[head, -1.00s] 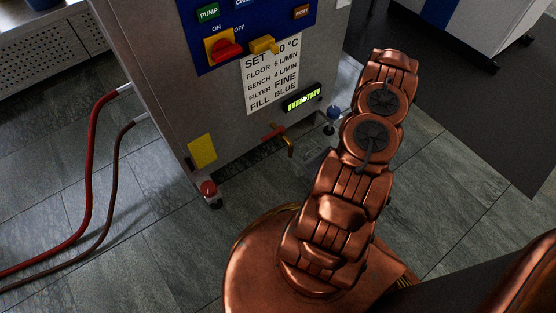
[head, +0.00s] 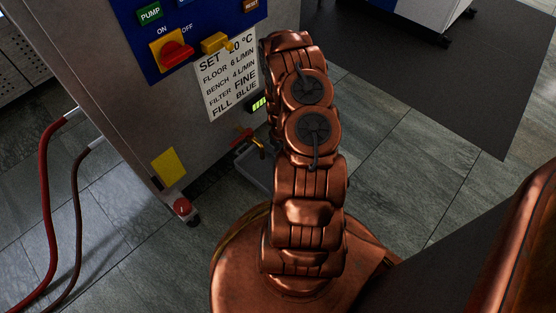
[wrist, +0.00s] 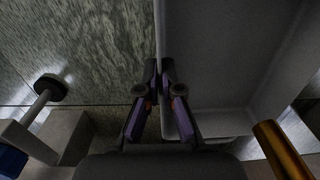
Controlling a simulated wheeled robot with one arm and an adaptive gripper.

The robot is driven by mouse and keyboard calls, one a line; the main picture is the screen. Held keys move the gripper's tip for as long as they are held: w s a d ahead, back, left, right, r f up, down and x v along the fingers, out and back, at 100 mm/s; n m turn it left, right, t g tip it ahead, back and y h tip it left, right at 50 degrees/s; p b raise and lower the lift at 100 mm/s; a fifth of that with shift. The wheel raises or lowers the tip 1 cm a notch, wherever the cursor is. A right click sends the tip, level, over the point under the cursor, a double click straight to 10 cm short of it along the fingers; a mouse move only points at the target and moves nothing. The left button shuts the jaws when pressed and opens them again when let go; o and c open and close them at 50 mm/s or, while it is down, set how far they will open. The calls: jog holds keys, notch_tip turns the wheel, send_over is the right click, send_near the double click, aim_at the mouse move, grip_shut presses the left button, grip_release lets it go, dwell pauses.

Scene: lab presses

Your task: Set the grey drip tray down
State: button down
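The grey drip tray (wrist: 225,60) fills the right half of the wrist view, with its inside empty. In the head view a piece of the tray (head: 257,172) shows low by the machine's front, left of my arm. My gripper (wrist: 160,72) has one finger on each side of the tray's near-left wall, closed on it. My arm hides the gripper and most of the tray in the head view. I cannot tell whether the tray's underside touches the floor.
The machine (head: 120,85) stands close, with a red-handled tap (head: 242,137) above the tray. Its brass spout (wrist: 280,150) is near the tray in the wrist view. A black foot (wrist: 50,88) stands left. Tiled floor (head: 400,150) lies open to the right.

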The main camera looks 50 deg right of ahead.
jog(key=shift+w+a+f, duration=0.15)
jog(key=shift+w+a, duration=0.05)
jog(key=shift+w, duration=0.05)
notch_tip(320, 180, down, 4)
jog(key=shift+a+r+b, duration=0.1)
jog(key=shift+r+b, duration=0.15)
jog(key=shift+b, duration=1)
jog(key=shift+r, duration=0.1)
jog(key=c, duration=1.8)
grip_release()
jog(key=o, duration=0.5)
notch_tip(320, 180, up, 12)
jog(key=p, duration=0.5)
